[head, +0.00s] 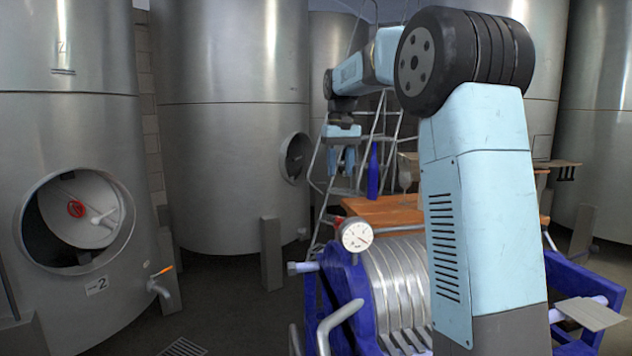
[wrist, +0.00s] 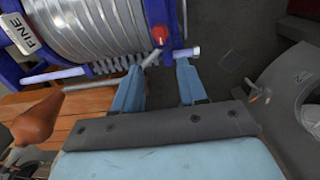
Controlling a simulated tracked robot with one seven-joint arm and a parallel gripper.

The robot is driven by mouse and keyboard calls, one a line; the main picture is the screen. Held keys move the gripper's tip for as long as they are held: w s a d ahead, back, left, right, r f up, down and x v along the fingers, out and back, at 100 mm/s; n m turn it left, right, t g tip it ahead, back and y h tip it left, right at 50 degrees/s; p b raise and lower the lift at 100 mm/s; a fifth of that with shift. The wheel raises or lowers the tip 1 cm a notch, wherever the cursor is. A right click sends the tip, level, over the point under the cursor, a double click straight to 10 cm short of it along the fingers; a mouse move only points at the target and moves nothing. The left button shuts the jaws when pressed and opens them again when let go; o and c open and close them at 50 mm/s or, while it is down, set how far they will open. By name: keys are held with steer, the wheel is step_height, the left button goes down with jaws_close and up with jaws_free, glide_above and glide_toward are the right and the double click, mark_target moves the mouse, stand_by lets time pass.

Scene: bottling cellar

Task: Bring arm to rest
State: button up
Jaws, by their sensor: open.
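My gripper (head: 341,168) hangs from my blue arm in the middle of the head view, its two fingers pointing down and apart. Nothing shows between them. In the wrist view my gripper (wrist: 158,78) also shows open and empty, with the floor and the edge of a ribbed machine beyond the fingertips.
A blue-framed machine with ribbed plates (head: 395,285) and a dial gauge (head: 356,236) stands in front. A ladder (head: 392,125) stands behind. Large steel tanks (head: 232,120) surround the area; floor shows at left.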

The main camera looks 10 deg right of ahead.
steer(key=s+a+r+t, duration=0.1)
steer(key=s+r+t, duration=0.1)
steer(key=s, duration=0.9)
steer(key=s+f+t, duration=0.1)
steer(key=s+f, duration=0.5)
steer(key=s, duration=0.7)
steer(key=s+f+t, duration=0.2)
steer(key=s+f, duration=0.5)
steer(key=s, duration=0.6)
steer(key=shift+a+t, duration=0.25)
steer(key=shift+t, duration=0.05)
